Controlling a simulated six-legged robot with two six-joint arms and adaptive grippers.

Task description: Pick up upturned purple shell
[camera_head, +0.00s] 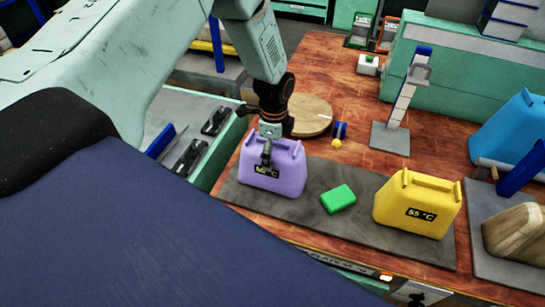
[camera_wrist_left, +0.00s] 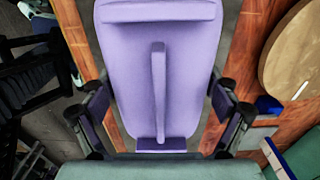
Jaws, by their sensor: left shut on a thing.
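The purple shell (camera_head: 287,178) stands at the left end of the dark grey mat on the table. It is shaped like a canister and has a dark temperature label, partly covered by my gripper. My left gripper (camera_head: 266,150) comes down on it from above and is shut on it. In the left wrist view the purple shell (camera_wrist_left: 185,65) fills the middle, with a raised rib along it, between the two fingers of my left gripper (camera_wrist_left: 160,115). Whether its base touches the mat cannot be told. My right gripper is not in view.
On the dark mat (camera_head: 300,207), a green block (camera_head: 338,198) lies right of the shell, then a yellow canister (camera_head: 420,205). Behind are a round wooden board (camera_head: 312,115) and a grey stand (camera_head: 390,138). A blue canister (camera_head: 508,130) and a wooden piece (camera_head: 518,232) are at right.

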